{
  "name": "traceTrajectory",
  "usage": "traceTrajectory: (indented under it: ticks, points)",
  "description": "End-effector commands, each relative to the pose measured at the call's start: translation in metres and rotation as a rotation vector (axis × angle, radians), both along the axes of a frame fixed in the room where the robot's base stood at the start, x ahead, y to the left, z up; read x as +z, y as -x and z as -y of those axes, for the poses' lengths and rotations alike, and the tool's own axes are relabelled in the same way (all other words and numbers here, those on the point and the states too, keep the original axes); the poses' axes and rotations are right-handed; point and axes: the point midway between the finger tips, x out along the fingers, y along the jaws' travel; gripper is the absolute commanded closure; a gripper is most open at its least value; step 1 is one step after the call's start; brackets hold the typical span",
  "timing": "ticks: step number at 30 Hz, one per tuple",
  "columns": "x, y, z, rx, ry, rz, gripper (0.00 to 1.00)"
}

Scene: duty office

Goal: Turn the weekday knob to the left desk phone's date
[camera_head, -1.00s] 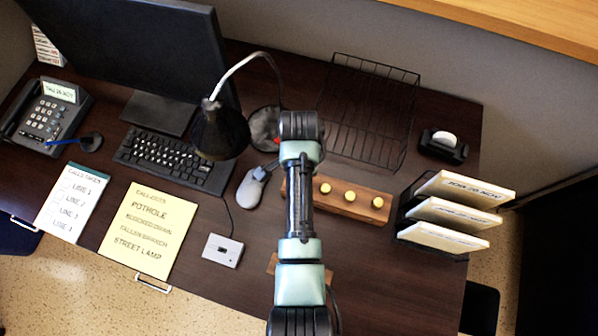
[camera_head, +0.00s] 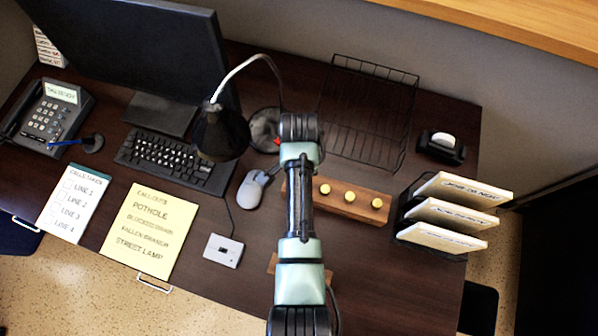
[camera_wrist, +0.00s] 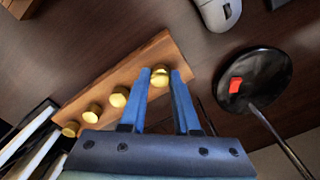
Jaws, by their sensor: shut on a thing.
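The desk phone (camera_head: 45,116) is at the far left of the head view. Its small lit screen (camera_head: 61,92) carries small text that seems to start with THU; the rest is hard to read. A wooden block (camera_head: 362,207) with a row of yellow knobs (camera_head: 350,196) lies right of my arm. The block also shows in the wrist view (camera_wrist: 143,65). There, my gripper (camera_wrist: 160,78) has its blue fingers on either side of the end knob (camera_wrist: 160,74), nearest the lamp base, shut on it. My arm hides this knob in the head view. No markings are readable on the knobs.
A desk lamp (camera_head: 220,130) with a round base (camera_wrist: 268,75) stands close to the block's end. A mouse (camera_head: 251,190), keyboard, monitor, and note sheets lie left. A wire tray (camera_head: 370,110) is behind; a paper rack (camera_head: 445,215) stands right.

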Motion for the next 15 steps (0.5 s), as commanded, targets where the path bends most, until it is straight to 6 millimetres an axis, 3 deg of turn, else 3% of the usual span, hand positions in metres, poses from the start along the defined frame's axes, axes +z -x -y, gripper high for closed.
traceTrajectory:
  ticks: [15]
  points:
    - [0.0024, 0.0004, 0.0004, 0.456, 0.000, -0.001, 1.00]
